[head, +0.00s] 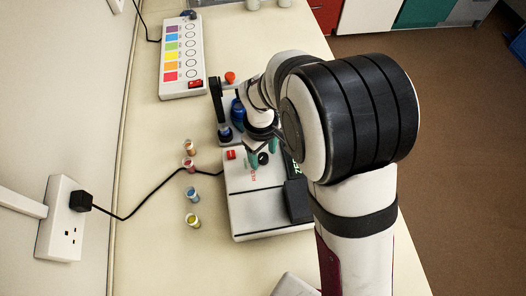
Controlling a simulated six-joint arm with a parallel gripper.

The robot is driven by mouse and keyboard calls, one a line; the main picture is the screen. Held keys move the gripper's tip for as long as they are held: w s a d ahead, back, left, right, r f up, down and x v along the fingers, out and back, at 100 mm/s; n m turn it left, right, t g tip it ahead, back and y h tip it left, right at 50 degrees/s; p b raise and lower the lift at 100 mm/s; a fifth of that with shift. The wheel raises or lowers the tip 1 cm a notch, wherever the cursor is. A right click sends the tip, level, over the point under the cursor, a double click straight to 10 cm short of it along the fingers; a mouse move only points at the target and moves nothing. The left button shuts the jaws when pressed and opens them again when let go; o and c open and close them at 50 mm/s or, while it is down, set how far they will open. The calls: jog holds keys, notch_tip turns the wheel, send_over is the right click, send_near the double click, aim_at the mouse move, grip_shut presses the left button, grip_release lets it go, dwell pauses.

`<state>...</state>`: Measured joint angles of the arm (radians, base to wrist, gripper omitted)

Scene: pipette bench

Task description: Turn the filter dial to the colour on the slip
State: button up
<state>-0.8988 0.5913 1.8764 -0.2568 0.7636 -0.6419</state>
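A white bench instrument (262,205) with a dark lid section at its right stands in the middle of the bench. A small dark round knob (263,158), which looks like the filter dial, is on its top near the back. My gripper (262,154) points down at this spot, with teal fingertips apart on either side of the knob. It looks open; whether a finger touches the knob is not clear. The dial's marks are too small to read. I cannot make out a colour slip; my arm hides the instrument's right side and part of the bench.
A white box (182,55) with a column of coloured squares and round buttons lies at the back left. Several small colour-topped vials (192,194) stand left of the instrument. A black cable runs to the wall socket (65,218). A dark stand (217,100) is behind the instrument.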

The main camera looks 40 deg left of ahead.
aim_at(262, 158)
notch_tip(262, 158, up, 16)
jog(key=shift+s, duration=0.35)
jog(key=shift+f, duration=0.1)
jog(key=s+d+r+m+y, duration=0.1)
jog(key=s+d+m, duration=0.1)
jog(key=d+m, duration=0.7)
jog(key=s+d+r+m, duration=0.1)
jog(key=s+d+m, duration=0.3)
jog(key=d, duration=0.9)
jog(key=s+d+f+m, duration=0.2)
jog(key=s+d+m, duration=0.3)
jog(key=m, duration=0.3)
jog(key=shift+s+f+g+y, duration=0.3)
jog(key=shift+s+f+y, duration=0.05)
jog(key=shift+y, duration=0.05)
